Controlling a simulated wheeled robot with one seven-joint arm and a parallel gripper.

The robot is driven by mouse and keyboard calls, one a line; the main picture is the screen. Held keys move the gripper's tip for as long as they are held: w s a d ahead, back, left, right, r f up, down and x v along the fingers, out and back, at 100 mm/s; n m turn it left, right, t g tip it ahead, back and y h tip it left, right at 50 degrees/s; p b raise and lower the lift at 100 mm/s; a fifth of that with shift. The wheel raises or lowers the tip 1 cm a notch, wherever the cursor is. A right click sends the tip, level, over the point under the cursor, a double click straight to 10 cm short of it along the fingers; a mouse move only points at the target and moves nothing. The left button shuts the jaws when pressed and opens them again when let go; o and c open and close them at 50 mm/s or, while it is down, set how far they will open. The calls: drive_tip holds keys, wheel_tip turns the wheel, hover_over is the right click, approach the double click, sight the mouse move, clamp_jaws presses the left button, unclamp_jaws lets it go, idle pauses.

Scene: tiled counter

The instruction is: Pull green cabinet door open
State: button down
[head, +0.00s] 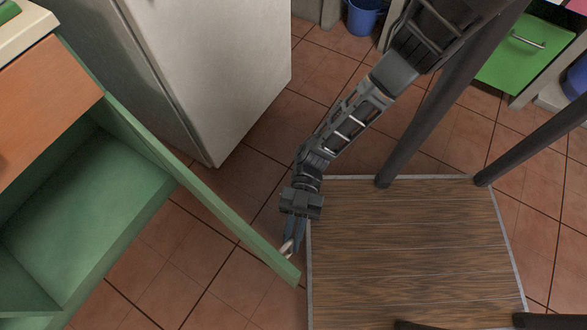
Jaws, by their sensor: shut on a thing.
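The green cabinet door (205,193) stands swung open at the left, seen along its top edge. The green cabinet (70,210) behind it shows its empty interior floor. A pale metal handle (286,248) sits near the free end of the door, on the side facing the fridge and my arm. My gripper (289,244) reaches down to the handle and is shut on it. The fingers partly hide the handle.
A white fridge (210,70) stands behind the open door. A wooden platform (410,240) with dark posts lies close to the right of my gripper. A blue bucket (363,17) and another green door (525,55) are at the back. Tiled floor shows between.

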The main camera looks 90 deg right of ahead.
drive_tip(key=shift+w+d, duration=0.15)
drive_tip(key=c, duration=1.2)
unclamp_jaws()
drive_tip(key=shift+o, duration=0.2)
drive_tip(key=v, duration=0.7)
drive_tip(key=shift+d+b, duration=0.3)
drive_tip(key=shift+d, duration=0.05)
